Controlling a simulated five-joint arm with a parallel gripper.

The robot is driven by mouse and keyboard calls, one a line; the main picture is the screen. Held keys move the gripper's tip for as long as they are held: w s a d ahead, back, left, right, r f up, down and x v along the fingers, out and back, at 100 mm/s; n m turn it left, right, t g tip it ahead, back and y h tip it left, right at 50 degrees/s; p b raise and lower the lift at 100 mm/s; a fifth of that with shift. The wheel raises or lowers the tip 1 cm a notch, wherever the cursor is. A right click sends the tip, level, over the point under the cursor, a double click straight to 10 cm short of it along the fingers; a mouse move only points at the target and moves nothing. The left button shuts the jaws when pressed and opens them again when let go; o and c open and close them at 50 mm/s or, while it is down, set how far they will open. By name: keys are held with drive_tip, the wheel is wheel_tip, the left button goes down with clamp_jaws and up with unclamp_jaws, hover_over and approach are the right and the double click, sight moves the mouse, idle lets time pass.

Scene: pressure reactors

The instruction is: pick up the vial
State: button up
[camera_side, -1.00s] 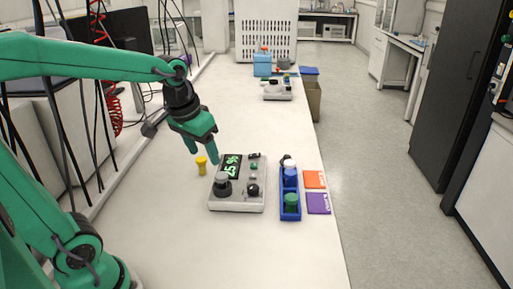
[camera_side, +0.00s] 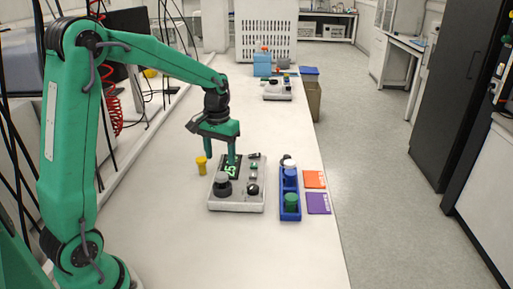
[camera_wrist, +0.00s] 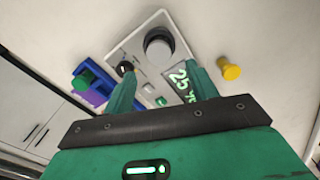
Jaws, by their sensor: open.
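A small yellow vial-like piece (camera_side: 201,166) with a wide top stands upright on the bench, left of the grey reactor unit (camera_side: 237,203). It also shows in the wrist view (camera_wrist: 230,71), right of the unit. My gripper (camera_side: 220,157) points down with its fingers apart and nothing between them. It is above the back part of the unit, to the right of the yellow piece. In the wrist view my gripper (camera_wrist: 162,69) spans the unit's panel, and the yellow piece lies outside the right finger. The fingers partly hide the panel and its green display.
A blue rack (camera_side: 290,212) with blue-topped and green-topped pieces stands right of the unit. Orange (camera_side: 315,179) and purple (camera_side: 318,203) squares lie beside it near the bench's right edge. The bench front is clear. Another device (camera_side: 277,91) stands farther back.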

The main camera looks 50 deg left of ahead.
sight(221, 175)
drive_tip(key=shift+f, duration=1.3)
drive_tip(key=shift+s+d+f, duration=0.1)
drive_tip(key=shift+f, duration=2.5)
drive_tip(key=c, duration=1.1)
drive_tip(key=shift+c, duration=0.2)
drive_tip(key=shift+r, duration=0.2)
